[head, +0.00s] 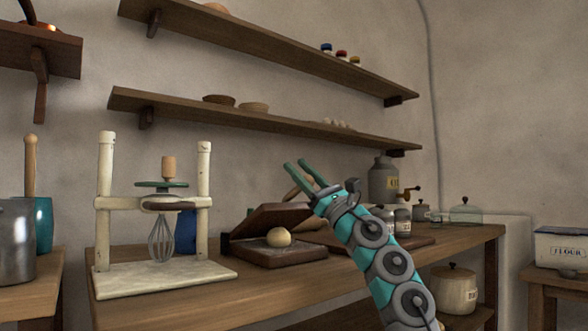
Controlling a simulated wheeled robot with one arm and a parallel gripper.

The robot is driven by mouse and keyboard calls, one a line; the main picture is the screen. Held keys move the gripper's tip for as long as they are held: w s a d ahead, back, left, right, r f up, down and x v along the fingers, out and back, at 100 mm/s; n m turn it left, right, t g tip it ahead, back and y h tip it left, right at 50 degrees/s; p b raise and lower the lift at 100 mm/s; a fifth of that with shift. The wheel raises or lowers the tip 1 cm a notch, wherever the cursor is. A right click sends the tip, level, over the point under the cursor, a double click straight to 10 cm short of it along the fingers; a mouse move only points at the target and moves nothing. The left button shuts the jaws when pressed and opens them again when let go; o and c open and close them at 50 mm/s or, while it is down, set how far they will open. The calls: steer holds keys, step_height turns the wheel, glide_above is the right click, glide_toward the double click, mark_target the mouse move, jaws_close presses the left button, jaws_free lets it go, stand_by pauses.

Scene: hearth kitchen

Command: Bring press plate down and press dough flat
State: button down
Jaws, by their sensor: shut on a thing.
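The dough press has a dark wooden base (290,256) on the bench. Its press plate (262,219) is raised and tilted, hinged toward the left. A round pale dough ball (279,237) sits on the base under the plate, still rounded. My gripper (298,165), with teal fingers, is above and to the right of the plate.
A whisk stand (105,205) with cream posts stands left of the press. Jars and a hand grinder (384,182) stand behind my arm at right. A lower shelf (260,120) with bowls runs above. The bench front (210,296) is clear.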

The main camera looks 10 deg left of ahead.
steer(key=shift+s+d+f+n+y+b, duration=0.15)
steer(key=shift+s+d+f+b, duration=0.1)
steer(key=shift+d, duration=0.15)
steer(key=shift+s+d+f+n+y+b, duration=0.1)
steer(key=shift+s+d+n+y+b, duration=0.1)
steer(key=shift+d, duration=0.15)
steer(key=shift+a+g, duration=0.1)
steer(key=shift+g, duration=0.2)
steer(key=shift+c, duration=2.3)
jaws_free()
steer(key=shift+a+f, duration=0.1)
